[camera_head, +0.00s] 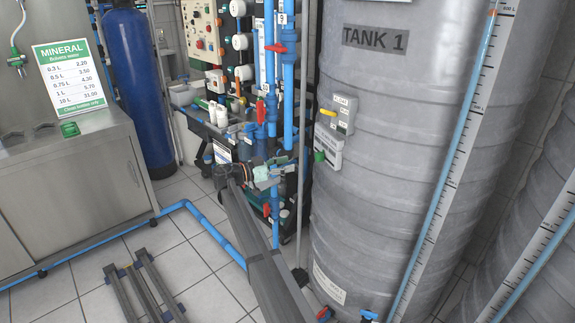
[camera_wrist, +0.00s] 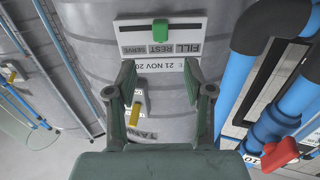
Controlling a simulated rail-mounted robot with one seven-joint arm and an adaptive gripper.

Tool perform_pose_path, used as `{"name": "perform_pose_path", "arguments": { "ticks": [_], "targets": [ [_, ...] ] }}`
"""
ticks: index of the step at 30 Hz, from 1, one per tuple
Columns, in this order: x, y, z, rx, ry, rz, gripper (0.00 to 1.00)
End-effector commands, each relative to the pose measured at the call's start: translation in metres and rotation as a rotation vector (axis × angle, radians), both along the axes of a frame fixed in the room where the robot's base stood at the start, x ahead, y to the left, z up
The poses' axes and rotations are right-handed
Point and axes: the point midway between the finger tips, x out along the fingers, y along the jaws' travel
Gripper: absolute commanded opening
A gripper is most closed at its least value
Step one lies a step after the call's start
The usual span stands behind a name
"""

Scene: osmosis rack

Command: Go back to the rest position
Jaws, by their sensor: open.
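My gripper (camera_head: 263,173) is in front of the blue pipework, left of the grey tank marked TANK 1 (camera_head: 372,75). In the wrist view my gripper (camera_wrist: 160,88) is open with nothing between its fingers, and it faces the tank (camera_wrist: 85,35). A white panel (camera_wrist: 185,30) on the tank reads FILL, REST, SERVE upside down. Its green knob (camera_wrist: 160,32) is in line with the word REST, beyond the fingertips and apart from them. The panel (camera_head: 329,143) and its green knob (camera_head: 319,156) also show in the head view.
A second box with a yellow switch (camera_wrist: 135,112) is partly hidden by a finger. Blue pipes (camera_wrist: 285,95) with a red valve handle (camera_wrist: 280,154) are close on the right. In the head view, a steel cabinet (camera_head: 75,195) stands left, with open tiled floor (camera_head: 195,260) between.

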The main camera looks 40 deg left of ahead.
Motion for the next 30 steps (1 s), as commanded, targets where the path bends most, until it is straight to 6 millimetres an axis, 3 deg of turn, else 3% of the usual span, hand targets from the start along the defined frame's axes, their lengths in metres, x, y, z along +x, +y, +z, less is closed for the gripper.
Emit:
{"name": "perform_pose_path", "arguments": {
  "ticks": [12, 16, 17, 19, 23, 30],
  "targets": [
    [0.001, 0.002, -0.001, -0.088, 0.048, 0.010, 0.52],
    [-0.003, -0.004, -0.025, -0.228, 0.231, 0.063, 0.52],
    [-0.008, -0.011, -0.036, -0.267, 0.294, 0.085, 0.52],
    [-0.021, -0.034, -0.081, -0.365, 0.453, 0.147, 0.52],
    [-0.020, -0.088, -0.153, -0.486, 0.679, 0.213, 0.52],
    [-0.019, -0.208, -0.269, -0.602, 1.018, 0.302, 0.52]
  ]
}}
